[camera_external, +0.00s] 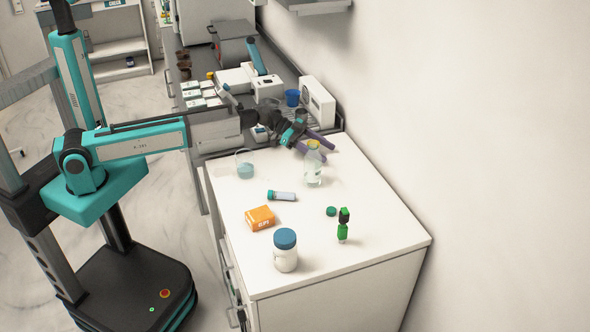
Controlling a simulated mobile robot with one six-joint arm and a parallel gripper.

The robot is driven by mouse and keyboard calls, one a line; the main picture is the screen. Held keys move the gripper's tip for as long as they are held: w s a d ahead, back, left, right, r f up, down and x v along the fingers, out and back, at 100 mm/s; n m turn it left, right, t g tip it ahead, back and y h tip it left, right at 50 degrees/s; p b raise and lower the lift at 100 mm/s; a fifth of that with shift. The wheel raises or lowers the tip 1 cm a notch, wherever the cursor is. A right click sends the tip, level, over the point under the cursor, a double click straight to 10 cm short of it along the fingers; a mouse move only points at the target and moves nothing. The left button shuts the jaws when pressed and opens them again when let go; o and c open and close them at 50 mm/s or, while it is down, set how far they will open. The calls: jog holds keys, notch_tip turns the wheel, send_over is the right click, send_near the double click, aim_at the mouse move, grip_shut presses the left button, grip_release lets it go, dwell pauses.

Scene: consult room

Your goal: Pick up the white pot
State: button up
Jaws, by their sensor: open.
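A white pot (285,257) with a blue lid (285,238) stands upright near the front left edge of the white counter. My gripper (326,153) is at the far end of this counter, well behind the pot and apart from it. Its two dark fingers are spread, with nothing seen between them. The fingers are above or just behind a clear bottle with a yellow top (313,173); I cannot tell whether they touch it.
The front right corner is clear.

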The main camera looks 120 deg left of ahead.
dwell(0.5)
jog(key=c, duration=1.1)
jog(key=shift+r, duration=0.15)
jog(key=shift+r+b, duration=1)
jog(key=shift+r, duration=3.85)
